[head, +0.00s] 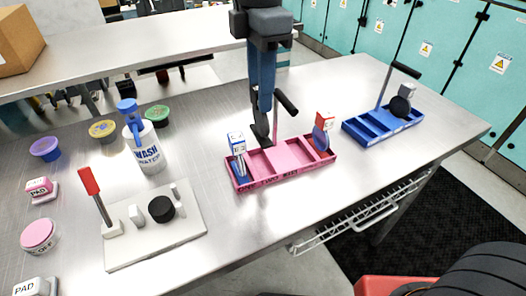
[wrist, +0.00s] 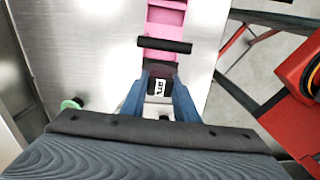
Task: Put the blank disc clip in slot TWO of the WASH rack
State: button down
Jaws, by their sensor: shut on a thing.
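My gripper (head: 262,104) is shut on a clip. Its dark disc (head: 260,132) hangs below the fingers, and its white label (wrist: 158,86) shows between the fingertips in the wrist view. The pink rack (head: 291,174) has ONE and TWO on its front edge; a third word is hard to read. The disc is at the rack's back edge by the second compartment; I cannot tell whether it touches. A white-labelled clip with a blue disc (head: 237,147) stands in the left compartment. A red-topped clip with a blue disc (head: 321,138) stands at the right end.
The rack's black handle bar (head: 286,103) is close right of my gripper. A blue rack (head: 382,128) holds a grey clip with a black disc (head: 400,106). A wash bottle (head: 146,150), several coloured pots and a white board (head: 155,232) stand left. Bare table lies between racks.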

aim_at(261, 131)
notch_tip(261, 131, down, 10)
jog(key=shift+r+p, duration=0.1)
jog(key=shift+p, duration=0.7)
jog(key=shift+f, duration=0.2)
jog(key=c, duration=1.4)
grip_release()
jog(key=shift+r, duration=0.1)
notch_tip(261, 131, up, 12)
jog(key=shift+r+b, duration=0.1)
jog(key=shift+b, duration=0.65)
